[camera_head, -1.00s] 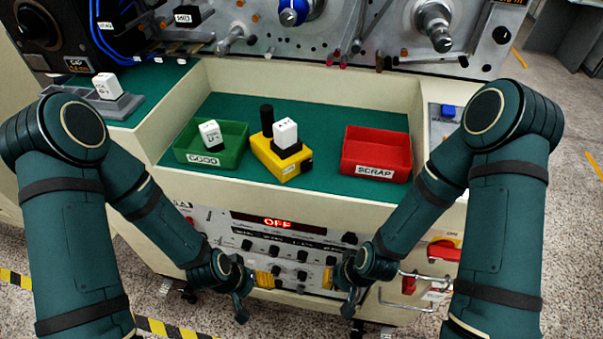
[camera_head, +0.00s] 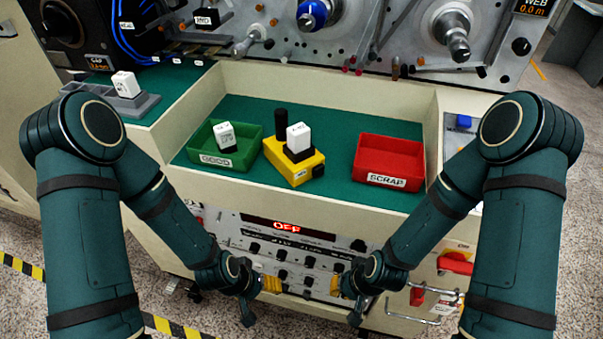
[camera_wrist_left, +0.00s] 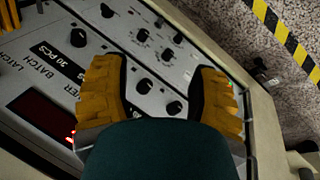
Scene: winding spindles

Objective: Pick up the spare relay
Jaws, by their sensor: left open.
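Three white block-shaped relays show in the head view; I cannot tell by label which is the spare. One relay (camera_head: 126,84) stands in a grey holder (camera_head: 142,104) on the left ledge. Another relay (camera_head: 224,133) leans in the green GOOD tray (camera_head: 246,156). A third relay (camera_head: 298,136) sits on top of the yellow tester block (camera_head: 287,170). My left gripper (camera_head: 270,284) is low in front of the panel, away from all relays; in the left wrist view (camera_wrist_left: 160,76) its yellow fingers are apart and empty. My right gripper (camera_head: 338,286) is beside it, its opening unclear.
A red SCRAP tray (camera_head: 389,160) stands at the right on the green recessed worktop (camera_head: 335,125). A black cylinder (camera_head: 281,123) rises behind the yellow block. The cream front wall (camera_head: 300,197) separates my grippers from the worktop. A control panel (camera_head: 290,250) reads OFF.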

